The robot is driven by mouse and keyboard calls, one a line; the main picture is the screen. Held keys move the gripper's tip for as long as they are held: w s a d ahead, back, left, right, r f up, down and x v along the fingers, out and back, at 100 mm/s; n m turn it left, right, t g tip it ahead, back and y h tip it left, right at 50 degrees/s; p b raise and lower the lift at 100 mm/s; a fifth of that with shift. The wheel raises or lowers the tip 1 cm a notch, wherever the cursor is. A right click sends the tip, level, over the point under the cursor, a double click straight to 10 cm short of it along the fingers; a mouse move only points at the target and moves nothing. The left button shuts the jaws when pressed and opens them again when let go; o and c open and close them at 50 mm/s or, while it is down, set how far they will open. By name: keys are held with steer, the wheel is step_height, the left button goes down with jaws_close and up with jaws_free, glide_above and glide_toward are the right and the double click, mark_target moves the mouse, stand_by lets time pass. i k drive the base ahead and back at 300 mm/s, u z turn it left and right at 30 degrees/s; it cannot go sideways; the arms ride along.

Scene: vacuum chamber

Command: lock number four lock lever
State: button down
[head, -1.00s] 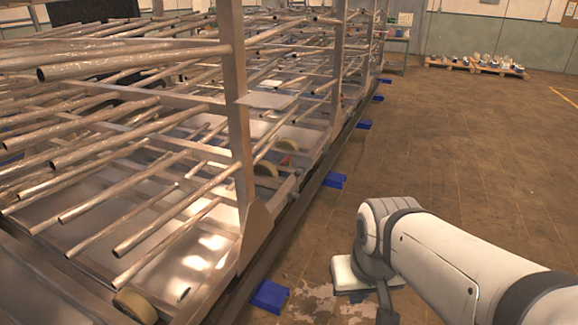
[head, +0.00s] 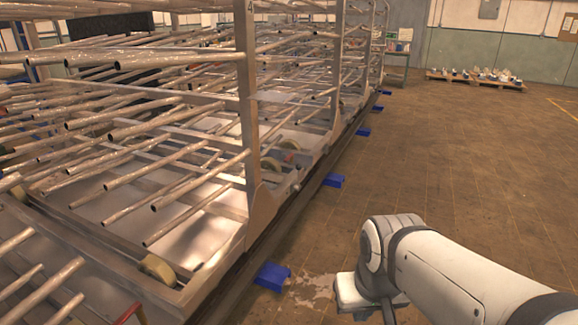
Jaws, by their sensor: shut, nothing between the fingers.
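A small "4" mark (head: 250,7) shows at the top of the nearest upright post (head: 247,100) of the metal rack. I cannot make out a lock lever for certain. A thin red bar (head: 130,314) shows at the bottom edge on the left, cut off by the frame; I cannot tell what it belongs to. My arm comes in from the lower right, over the floor to the right of the rack and clear of it. Its fingers are not visible.
Metal tubes (head: 150,58) jut from the rack on the left. Blue blocks (head: 273,276) stand on the floor along its rail (head: 225,300). Pallets with items (head: 475,79) lie by the far wall. The brown floor (head: 470,170) to the right is open.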

mark_target(299, 167)
steer(key=z, duration=0.3)
steer(key=i, duration=1.9)
steer(key=u, duration=0.5)
steer(key=k, duration=0.95)
steer(key=u, duration=0.15)
steer(key=i, duration=0.95)
steer(key=z, duration=0.05)
